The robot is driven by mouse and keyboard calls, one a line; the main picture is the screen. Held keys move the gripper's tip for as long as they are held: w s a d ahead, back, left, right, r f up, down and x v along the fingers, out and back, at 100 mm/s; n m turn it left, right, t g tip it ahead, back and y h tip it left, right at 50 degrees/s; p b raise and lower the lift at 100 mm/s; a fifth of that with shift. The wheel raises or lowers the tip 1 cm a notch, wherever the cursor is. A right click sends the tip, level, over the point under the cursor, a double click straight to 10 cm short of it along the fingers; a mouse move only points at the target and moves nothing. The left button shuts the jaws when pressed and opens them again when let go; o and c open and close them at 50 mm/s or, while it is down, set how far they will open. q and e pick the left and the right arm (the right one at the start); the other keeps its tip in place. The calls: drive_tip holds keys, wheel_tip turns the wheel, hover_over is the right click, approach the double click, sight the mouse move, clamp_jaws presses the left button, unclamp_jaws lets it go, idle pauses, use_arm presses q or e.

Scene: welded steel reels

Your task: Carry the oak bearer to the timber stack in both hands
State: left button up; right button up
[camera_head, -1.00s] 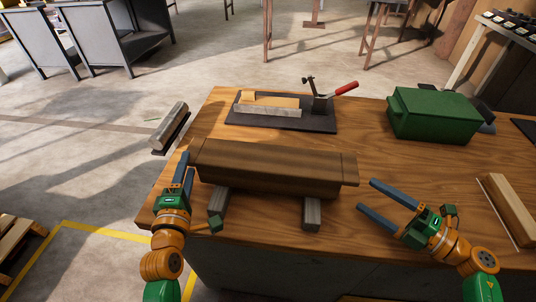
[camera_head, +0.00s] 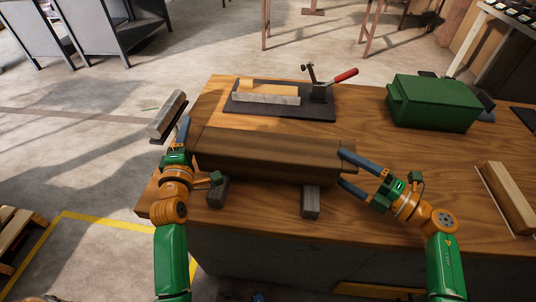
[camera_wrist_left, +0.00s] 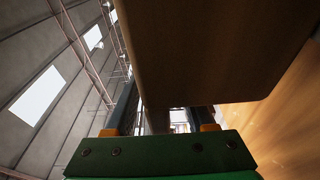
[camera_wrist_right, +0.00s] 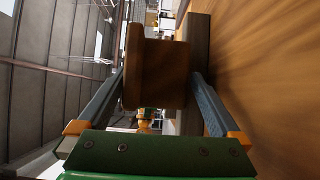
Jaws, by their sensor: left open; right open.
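The oak bearer (camera_head: 265,155) is a thick brown beam lying level across two grey blocks, the left block (camera_head: 218,192) and the right block (camera_head: 310,201), on the workbench. My left gripper (camera_head: 184,138) is open at the bearer's left end. In the left wrist view the bearer (camera_wrist_left: 215,50) fills the upper middle and hides much of one finger. My right gripper (camera_head: 345,168) is open at the right end, one finger on the far side and one on the near side. In the right wrist view the bearer's end (camera_wrist_right: 155,72) lies between the fingers. I cannot identify the timber stack.
The wooden workbench (camera_head: 400,160) carries a dark plate (camera_head: 280,112) with a red-handled clamp (camera_head: 340,78), a green box (camera_head: 435,103) and a pale timber piece (camera_head: 510,195). A grey metal bar (camera_head: 166,114) is left of the bearer. A wooden pallet (camera_head: 18,232) is at lower left.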

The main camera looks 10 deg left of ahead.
use_arm(q)
clamp_jaws()
use_arm(e)
drive_tip(key=c, duration=1)
clamp_jaws()
use_arm(q)
drive_tip(key=shift+r, duration=0.1)
use_arm(e)
drive_tip(key=shift+r, duration=0.1)
use_arm(q)
drive_tip(key=shift+w, duration=0.1)
